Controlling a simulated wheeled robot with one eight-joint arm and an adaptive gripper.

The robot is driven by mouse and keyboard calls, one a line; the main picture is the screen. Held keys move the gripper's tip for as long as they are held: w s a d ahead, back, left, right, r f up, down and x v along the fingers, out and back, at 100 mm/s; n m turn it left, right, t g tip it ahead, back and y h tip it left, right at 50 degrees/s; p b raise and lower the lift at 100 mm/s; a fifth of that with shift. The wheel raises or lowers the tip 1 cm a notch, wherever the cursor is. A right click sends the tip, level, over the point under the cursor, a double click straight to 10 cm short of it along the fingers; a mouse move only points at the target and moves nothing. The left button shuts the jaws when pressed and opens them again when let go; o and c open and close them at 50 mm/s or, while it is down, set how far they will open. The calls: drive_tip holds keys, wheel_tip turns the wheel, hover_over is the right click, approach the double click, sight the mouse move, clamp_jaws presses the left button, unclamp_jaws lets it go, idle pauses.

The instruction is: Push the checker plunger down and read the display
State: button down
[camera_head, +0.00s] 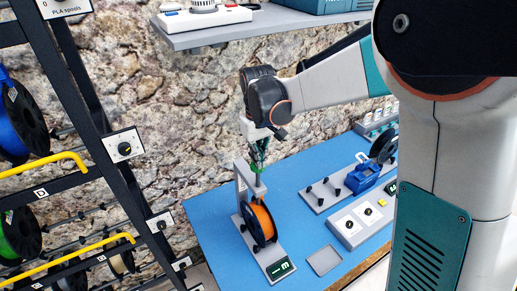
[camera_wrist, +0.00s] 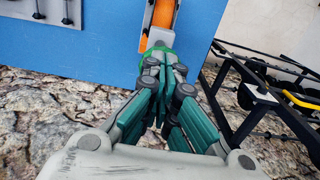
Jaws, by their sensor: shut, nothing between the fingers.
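The checker (camera_head: 246,200) stands on the blue bench, with an upright post and a long grey base. A spool of orange filament (camera_head: 262,222) is held upright in it. The plunger head (camera_head: 258,189) is above the spool, under my gripper (camera_head: 258,168). In the wrist view, my gripper (camera_wrist: 156,62) is shut and empty, with its fingertips at a green ring by the grey plunger part (camera_wrist: 161,36). I cannot tell whether they touch or how far down the plunger is. The display (camera_head: 280,268) at the base's front end is lit with green characters, too small to read surely.
A black rack with spools (camera_head: 75,110) and yellow bars stands left. A shelf (camera_head: 240,28) hangs above. A grey tray (camera_head: 324,260), a button box (camera_head: 362,222) and a blue device (camera_head: 362,178) are on the bench (camera_head: 215,225) to the right.

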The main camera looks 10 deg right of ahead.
drive_tip(key=shift+f+b, duration=1.3)
drive_tip(key=shift+f, duration=0.45)
drive_tip(key=shift+r, duration=0.1)
drive_tip(key=shift+r+p, duration=2.35)
drive_tip(key=shift+r, duration=1.6)
drive_tip(key=shift+s+f, duration=0.1)
drive_tip(key=shift+s+d+b, duration=0.25)
drive_tip(key=shift+d+b, duration=0.05)
drive_tip(key=shift+b, duration=0.35)
drive_tip(key=s+d+f+m+t+b, duration=0.2)
drive_tip(key=s+d+f+b, duration=0.3)
drive_tip(key=s+b, duration=0.5)
drive_tip(key=s+d+f+m+t+b, duration=0.2)
drive_tip(key=s+d+f+t+b, duration=0.3)
drive_tip(key=s+f+b, duration=0.4)
drive_tip(key=shift+s+d+f+m+b, duration=0.3)
drive_tip(key=shift+s+d+b, duration=0.35)
drive_tip(key=shift+s+b, duration=0.5)
